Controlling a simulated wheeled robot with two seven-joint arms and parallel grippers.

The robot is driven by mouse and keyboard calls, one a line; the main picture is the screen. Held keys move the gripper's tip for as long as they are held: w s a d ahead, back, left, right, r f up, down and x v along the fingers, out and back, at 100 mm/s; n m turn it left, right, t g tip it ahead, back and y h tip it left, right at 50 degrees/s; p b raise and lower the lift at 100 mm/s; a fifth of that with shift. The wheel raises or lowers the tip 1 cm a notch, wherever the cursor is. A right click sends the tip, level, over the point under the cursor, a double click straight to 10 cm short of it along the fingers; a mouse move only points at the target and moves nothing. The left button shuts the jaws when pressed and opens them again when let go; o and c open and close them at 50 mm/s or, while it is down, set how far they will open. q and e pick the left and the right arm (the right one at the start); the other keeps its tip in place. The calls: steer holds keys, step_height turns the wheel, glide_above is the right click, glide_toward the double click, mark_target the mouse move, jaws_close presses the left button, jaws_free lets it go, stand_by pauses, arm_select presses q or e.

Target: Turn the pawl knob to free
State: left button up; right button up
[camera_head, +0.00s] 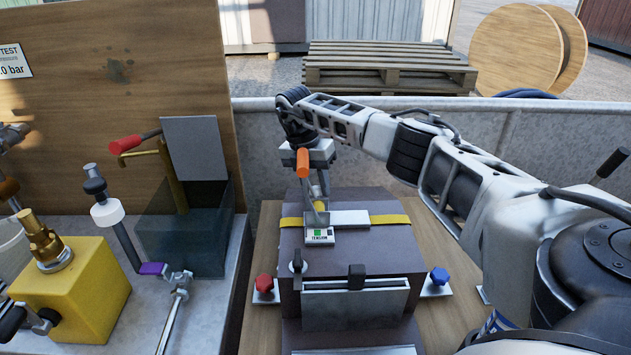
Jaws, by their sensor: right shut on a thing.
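A strap tensioner (348,218) sits on top of a dark box (375,255), with a yellow strap (390,219) across it. A lever with an orange grip (302,162) stands up at its left side. A label reading TENSION with a green mark (319,235) is in front. The knob's setting cannot be read.
A red knob (264,284) and a blue knob (439,276) flank the box's front. A black-handled plate (356,278) stands before it. At left are a yellow valve block (75,290), a red-handled lever (126,144) and pipes. A low concrete wall (520,140) runs behind.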

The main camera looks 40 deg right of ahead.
stand_by(0.4)
steer(key=o, duration=1)
steer(key=b+v, duration=0.1)
steer(key=v, duration=1.5)
steer(key=shift+d+b, duration=0.1)
steer(key=shift+b, duration=0.2)
